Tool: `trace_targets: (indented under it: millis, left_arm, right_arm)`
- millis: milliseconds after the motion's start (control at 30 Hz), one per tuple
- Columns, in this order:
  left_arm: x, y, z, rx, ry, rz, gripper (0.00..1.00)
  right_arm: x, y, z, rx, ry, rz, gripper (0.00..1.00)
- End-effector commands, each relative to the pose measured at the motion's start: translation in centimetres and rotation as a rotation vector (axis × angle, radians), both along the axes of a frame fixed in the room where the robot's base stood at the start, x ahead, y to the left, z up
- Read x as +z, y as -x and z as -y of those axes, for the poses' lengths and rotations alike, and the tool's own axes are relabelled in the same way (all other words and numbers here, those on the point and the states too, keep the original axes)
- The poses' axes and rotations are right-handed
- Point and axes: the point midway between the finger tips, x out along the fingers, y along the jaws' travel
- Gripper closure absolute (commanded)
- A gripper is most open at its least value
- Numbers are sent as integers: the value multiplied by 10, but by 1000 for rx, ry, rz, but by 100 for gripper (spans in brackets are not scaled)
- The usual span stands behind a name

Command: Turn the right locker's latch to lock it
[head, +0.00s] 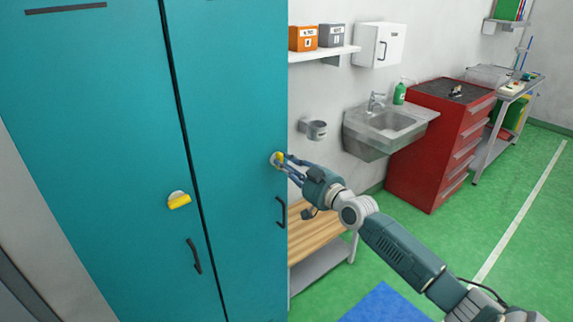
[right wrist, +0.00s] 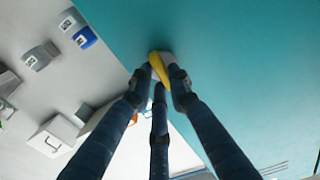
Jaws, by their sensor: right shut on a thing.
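Two tall teal lockers stand side by side in the head view, the left locker (head: 90,130) and the right locker (head: 235,90). The right locker's yellow latch (head: 279,158) sits near its right edge, above a black handle (head: 281,212). My right gripper (head: 284,163) is shut on this latch, and its fingers partly hide it. In the right wrist view the fingers close around the yellow latch (right wrist: 159,68) against the teal door. The left locker's latch (head: 179,200) is yellow on a pale round base and lies near level, slightly tilted. My left gripper does not show.
A wooden bench (head: 315,232) stands just right of the lockers, under my right arm. A sink (head: 390,122), a red drawer cabinet (head: 435,135) and a wall shelf (head: 325,52) with boxes are farther back. Green floor is open at the right.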

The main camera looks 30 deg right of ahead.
Motion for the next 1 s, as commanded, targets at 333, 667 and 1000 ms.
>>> trace_targets:
  millis: [333, 667, 1000]
  left_arm:
    - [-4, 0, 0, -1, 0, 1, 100]
    - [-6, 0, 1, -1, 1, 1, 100]
    - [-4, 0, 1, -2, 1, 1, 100]
  right_arm:
    - [-2, 0, 0, 0, -253, -21, 100]
    - [-4, 0, 1, 0, -568, -46, 100]
    - [-5, 0, 0, 0, -891, -70, 100]
